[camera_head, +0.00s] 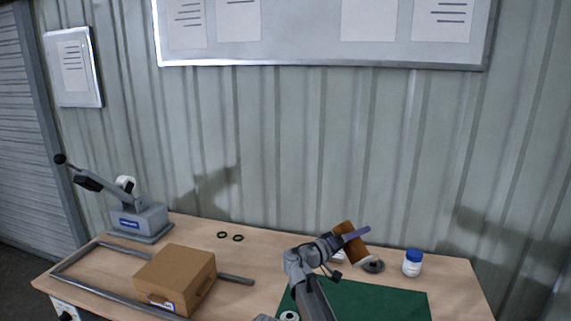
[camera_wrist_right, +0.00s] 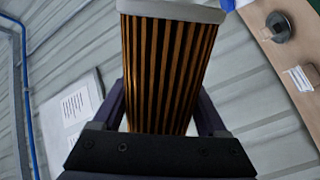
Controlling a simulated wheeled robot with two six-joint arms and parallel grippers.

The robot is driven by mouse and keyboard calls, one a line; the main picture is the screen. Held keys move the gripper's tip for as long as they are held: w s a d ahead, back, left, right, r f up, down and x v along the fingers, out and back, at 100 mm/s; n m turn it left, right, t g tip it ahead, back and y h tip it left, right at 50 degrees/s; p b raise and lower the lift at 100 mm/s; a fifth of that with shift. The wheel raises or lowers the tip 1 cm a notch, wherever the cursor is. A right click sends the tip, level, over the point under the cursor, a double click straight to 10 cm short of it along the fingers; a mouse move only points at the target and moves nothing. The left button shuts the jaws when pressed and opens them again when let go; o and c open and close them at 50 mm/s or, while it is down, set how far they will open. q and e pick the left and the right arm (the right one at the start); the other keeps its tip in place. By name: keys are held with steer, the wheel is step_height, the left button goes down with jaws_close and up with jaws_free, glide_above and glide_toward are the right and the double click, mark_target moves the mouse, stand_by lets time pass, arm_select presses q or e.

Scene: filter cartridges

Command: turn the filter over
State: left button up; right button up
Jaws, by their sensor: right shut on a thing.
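The filter (camera_head: 353,239) is an orange-brown pleated cartridge, held tilted in the air above the back right of the table. In the right wrist view, the filter (camera_wrist_right: 165,70) fills the middle, with dark pleat lines and a pale end cap at the top of the picture. My right gripper (camera_head: 356,236) is shut on the filter, with one finger on each side of it. The other end of the filter is hidden behind the gripper body in the wrist view. My left gripper is not in view.
A green mat (camera_head: 385,303) lies at the front right. A cardboard box (camera_head: 176,278), a metal rail frame (camera_head: 80,258), a lever press (camera_head: 140,222) and two black rings (camera_head: 230,237) are left.

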steer(key=m, duration=0.5)
steer(key=m, duration=0.6)
stand_by(1.1)
